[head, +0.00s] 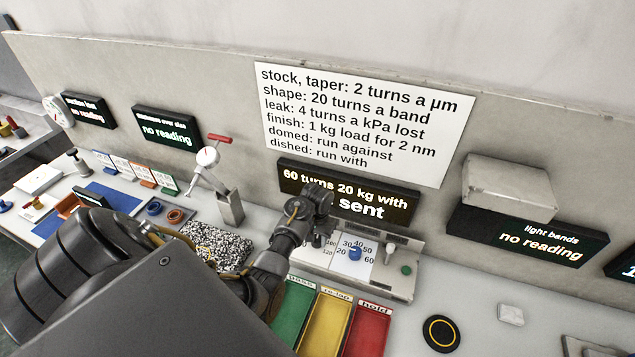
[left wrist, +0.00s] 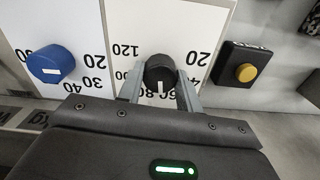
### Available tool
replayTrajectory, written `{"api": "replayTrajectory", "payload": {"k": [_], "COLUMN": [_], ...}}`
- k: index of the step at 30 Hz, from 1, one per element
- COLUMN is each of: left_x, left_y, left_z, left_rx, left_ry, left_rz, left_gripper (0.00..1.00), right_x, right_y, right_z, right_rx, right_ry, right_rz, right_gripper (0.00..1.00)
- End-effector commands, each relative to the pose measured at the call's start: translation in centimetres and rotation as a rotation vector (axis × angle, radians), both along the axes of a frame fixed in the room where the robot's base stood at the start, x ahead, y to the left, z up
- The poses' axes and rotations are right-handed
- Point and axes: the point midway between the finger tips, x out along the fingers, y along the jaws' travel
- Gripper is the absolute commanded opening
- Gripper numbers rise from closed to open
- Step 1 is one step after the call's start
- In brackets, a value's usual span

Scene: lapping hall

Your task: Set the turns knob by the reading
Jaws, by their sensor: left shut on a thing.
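My left gripper (head: 317,238) is at the control panel (head: 400,285) on the bench. In the left wrist view its fingers (left wrist: 159,88) stand on either side of a black knob (left wrist: 160,70) and are shut on it. The knob's white mark points down in that view, toward the 60 and 80 on its dial, partly covered by the gripper. A blue knob (head: 355,253) sits beside it on a second dial; it also shows in the left wrist view (left wrist: 50,64). The display (head: 345,196) above reads "60 turns 20 kg with" and "sent". My right gripper is not in view.
A white sign (head: 362,120) lists turn and load rules. A yellow button (left wrist: 246,72) on a black box and a green button (head: 406,270) are close by. Green, yellow and red trays (head: 368,330) lie in front. The light bands display (head: 535,238) says "no reading".

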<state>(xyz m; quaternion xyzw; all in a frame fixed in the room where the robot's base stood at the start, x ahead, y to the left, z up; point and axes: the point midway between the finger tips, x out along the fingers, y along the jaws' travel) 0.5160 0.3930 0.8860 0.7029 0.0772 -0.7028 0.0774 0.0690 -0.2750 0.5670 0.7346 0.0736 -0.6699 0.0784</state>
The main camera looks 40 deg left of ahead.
Motion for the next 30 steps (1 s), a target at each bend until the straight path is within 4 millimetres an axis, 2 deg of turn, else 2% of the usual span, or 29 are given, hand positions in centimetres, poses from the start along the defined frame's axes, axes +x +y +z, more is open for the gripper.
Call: {"api": "replayTrajectory", "payload": {"k": [30], "left_x": [0.03], "left_y": [-0.06], "left_z": [0.01], "left_rx": [0.000], "left_ry": [-0.001], "left_rz": [-0.963], "left_gripper": [0.12], "right_x": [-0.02], "right_y": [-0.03], "right_z": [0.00], "right_rx": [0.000], "right_ry": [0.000], "right_rz": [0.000], "right_gripper": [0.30]}}
